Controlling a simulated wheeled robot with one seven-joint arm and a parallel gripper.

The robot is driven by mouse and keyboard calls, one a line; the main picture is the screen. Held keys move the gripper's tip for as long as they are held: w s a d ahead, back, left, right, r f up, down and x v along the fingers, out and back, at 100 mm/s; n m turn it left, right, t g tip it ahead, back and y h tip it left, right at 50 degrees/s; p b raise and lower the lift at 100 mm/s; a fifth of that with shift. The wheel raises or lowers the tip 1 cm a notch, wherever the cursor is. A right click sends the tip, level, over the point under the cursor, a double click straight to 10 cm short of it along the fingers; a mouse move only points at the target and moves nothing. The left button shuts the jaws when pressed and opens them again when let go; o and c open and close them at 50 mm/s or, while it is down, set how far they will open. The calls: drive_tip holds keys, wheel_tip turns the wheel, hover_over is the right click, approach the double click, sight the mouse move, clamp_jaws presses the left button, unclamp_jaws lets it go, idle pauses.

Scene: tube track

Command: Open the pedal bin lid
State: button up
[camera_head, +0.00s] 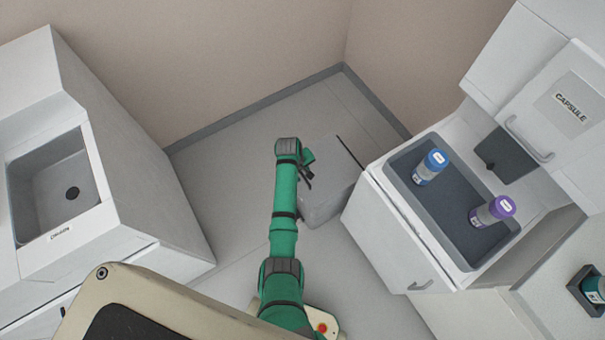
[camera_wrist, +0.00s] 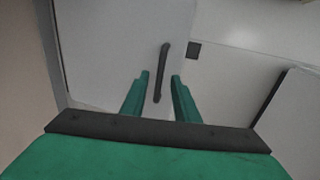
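The pedal bin (camera_head: 328,190) is a grey box on the floor against the right-hand white unit, and its lid looks down. The pale lid (camera_wrist: 112,50) fills the upper left of the wrist view. A dark upright bar (camera_wrist: 163,72) stands at the lid's right edge. My gripper (camera_head: 309,167) is at the bin's upper left in the head view, partly hidden by my green arm. In the wrist view its two green fingers (camera_wrist: 160,76) are apart, with the bar showing between them. I cannot tell whether they touch it.
A white unit with a sink (camera_head: 55,190) stands left. On the right, a white unit holds a grey tray (camera_head: 455,225) with a blue-capped tube (camera_head: 430,167) and a purple-capped tube (camera_head: 492,211). A door marked CAPSULE (camera_head: 560,105) is above. Floor (camera_head: 225,160) left of the bin is clear.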

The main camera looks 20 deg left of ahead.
drive_tip(key=shift+w+f, duration=0.1)
drive_tip(key=shift+f, duration=0.15)
clamp_jaws()
drive_tip(key=shift+d, duration=0.1)
drive_tip(key=shift+w, duration=0.1)
